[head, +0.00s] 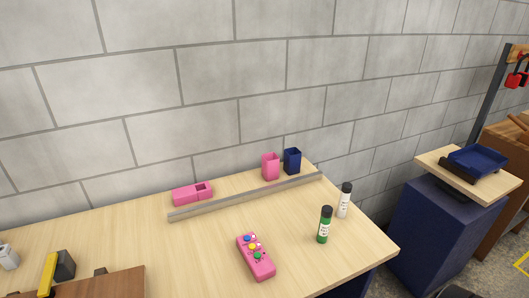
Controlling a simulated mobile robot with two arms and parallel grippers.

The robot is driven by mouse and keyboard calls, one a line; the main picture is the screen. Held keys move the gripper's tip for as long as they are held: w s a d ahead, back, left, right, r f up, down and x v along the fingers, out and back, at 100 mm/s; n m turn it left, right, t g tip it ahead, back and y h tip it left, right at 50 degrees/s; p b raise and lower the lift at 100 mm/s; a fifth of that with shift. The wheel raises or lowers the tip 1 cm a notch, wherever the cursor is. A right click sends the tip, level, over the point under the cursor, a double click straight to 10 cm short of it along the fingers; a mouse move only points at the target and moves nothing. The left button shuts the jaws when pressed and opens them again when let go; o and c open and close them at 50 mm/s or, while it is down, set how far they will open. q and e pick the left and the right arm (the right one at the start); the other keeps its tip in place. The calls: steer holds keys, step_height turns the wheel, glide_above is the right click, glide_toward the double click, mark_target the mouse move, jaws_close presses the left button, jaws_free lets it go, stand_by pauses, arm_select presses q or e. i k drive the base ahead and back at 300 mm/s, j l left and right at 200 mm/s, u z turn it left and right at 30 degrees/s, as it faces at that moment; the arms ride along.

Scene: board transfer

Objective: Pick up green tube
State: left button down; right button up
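The green tube (324,226) stands upright on the wooden table near its right end. It has a dark cap and a pale label on its green body. A white tube (344,202) with a dark cap stands just behind it to the right; the two look close together. Neither of my grippers shows in the head view.
A pink box with coloured buttons (255,257) lies left of the green tube. A grey rail (247,196) crosses the table (365,243) behind it. Pink (270,167) and blue (292,161) holders and a pink block (190,196) stand beyond the rail by the wall.

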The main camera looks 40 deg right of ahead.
mark_target(326, 210)
steer(key=z, duration=1.65)
